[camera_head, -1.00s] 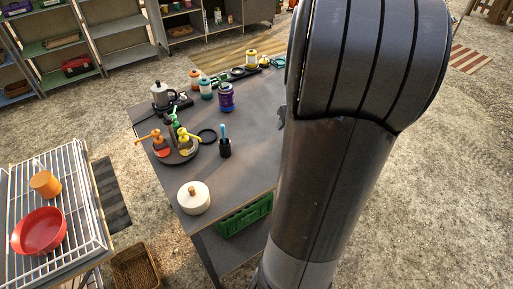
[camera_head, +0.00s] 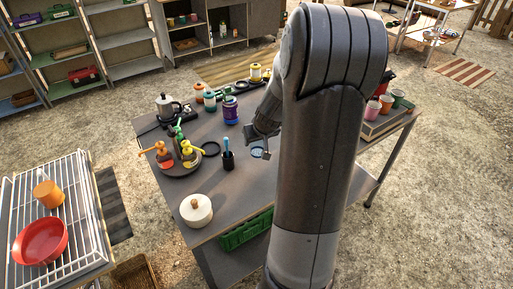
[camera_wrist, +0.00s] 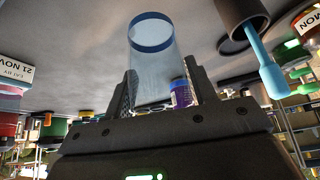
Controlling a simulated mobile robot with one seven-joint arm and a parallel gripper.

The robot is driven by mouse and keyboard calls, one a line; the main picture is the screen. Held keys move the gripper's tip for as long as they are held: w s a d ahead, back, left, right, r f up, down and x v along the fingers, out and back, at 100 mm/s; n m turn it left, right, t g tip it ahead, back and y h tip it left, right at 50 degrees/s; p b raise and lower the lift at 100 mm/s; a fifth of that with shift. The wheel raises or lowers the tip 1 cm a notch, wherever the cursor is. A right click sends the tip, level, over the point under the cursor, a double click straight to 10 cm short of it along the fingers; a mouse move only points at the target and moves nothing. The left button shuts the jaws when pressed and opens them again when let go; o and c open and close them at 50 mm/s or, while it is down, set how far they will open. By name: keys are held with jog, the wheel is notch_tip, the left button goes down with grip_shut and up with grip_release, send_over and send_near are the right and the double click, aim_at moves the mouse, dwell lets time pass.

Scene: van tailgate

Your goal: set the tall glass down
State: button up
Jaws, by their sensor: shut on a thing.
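The tall glass (camera_wrist: 152,52) is clear with a blue band and stands out between the two fingers of my gripper (camera_wrist: 160,88) in the wrist view. My gripper is shut on it. In the head view my gripper (camera_head: 262,138) is low over the grey table (camera_head: 225,190), and the glass (camera_head: 258,153) shows as a small bluish shape just below it. I cannot tell whether the glass touches the table top. My arm hides part of the table to the right.
A dark cup with a blue-handled tool (camera_head: 228,160) stands close left of the glass. A purple jar (camera_head: 231,112) is behind. A box with cups (camera_head: 380,122) sits right.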

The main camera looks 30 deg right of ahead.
aim_at(257, 148)
jog(key=shift+f, duration=2.05)
jog(key=shift+f, duration=0.15)
jog(key=o, duration=1)
